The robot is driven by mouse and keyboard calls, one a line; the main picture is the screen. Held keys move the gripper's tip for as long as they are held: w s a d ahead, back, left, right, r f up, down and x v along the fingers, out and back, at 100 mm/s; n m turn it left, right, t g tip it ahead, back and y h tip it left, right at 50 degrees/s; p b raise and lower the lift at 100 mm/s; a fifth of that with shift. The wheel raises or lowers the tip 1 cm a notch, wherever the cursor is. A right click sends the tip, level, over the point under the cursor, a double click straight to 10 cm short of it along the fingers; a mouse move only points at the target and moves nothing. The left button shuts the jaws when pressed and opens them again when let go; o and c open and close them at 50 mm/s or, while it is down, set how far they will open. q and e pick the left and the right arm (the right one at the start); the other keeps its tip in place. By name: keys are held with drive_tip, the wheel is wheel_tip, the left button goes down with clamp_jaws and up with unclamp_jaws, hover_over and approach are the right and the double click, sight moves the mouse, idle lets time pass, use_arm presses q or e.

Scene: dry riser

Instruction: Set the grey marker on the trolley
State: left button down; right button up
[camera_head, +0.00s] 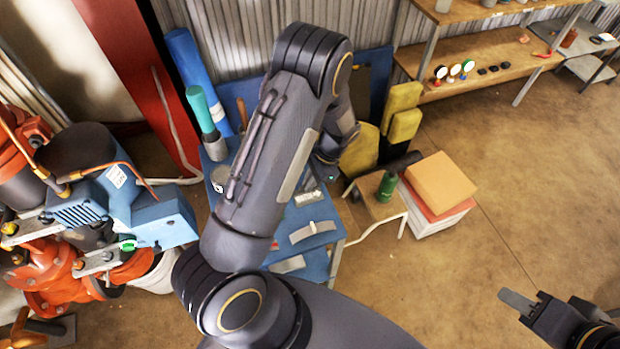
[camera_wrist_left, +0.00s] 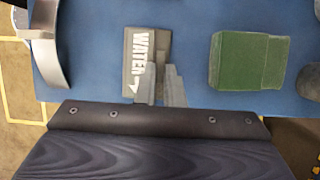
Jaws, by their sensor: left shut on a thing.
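The grey marker (camera_wrist_left: 133,68), a flat plate lettered WATER with a white arrow, shows in the left wrist view. My left gripper (camera_wrist_left: 160,88) is shut on its right part. The marker is over the blue top of the trolley (camera_wrist_left: 200,25); I cannot tell whether it touches it. In the head view the blue trolley (camera_head: 325,212) stands in the middle, partly hidden by my left arm. My left fingertips are hard to make out there. My right gripper (camera_head: 518,301) is at the lower right, away from the trolley; its finger opening is unclear.
A green block (camera_wrist_left: 240,62) lies right of the marker, and a curved metal piece (camera_wrist_left: 52,62) lies to its left. A small stool (camera_head: 372,209) holds a green cylinder (camera_head: 387,186). Boxes (camera_head: 440,183) stand beside it. Red and blue machinery (camera_head: 90,200) fills the left. The right floor is clear.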

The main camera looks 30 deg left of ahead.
use_arm(q)
drive_tip(key=c, duration=1.5)
unclamp_jaws()
drive_tip(key=shift+c, duration=0.2)
drive_tip(key=b+v, duration=0.3)
drive_tip(key=v, duration=0.8)
drive_tip(key=s+a+r+n+t+h, duration=0.1)
drive_tip(key=s+r+n+t+h, duration=0.35)
drive_tip(key=s+r, duration=0.7)
drive_tip(key=s+d+r+n+t+h, duration=0.2)
drive_tip(key=s+d+r+n+t, duration=0.1)
drive_tip(key=s, duration=0.8)
drive_tip(key=shift+r+n+t, duration=0.2)
drive_tip(key=shift+n+t, duration=0.65)
drive_tip(key=shift+n, duration=0.4)
drive_tip(key=shift+s, duration=0.1)
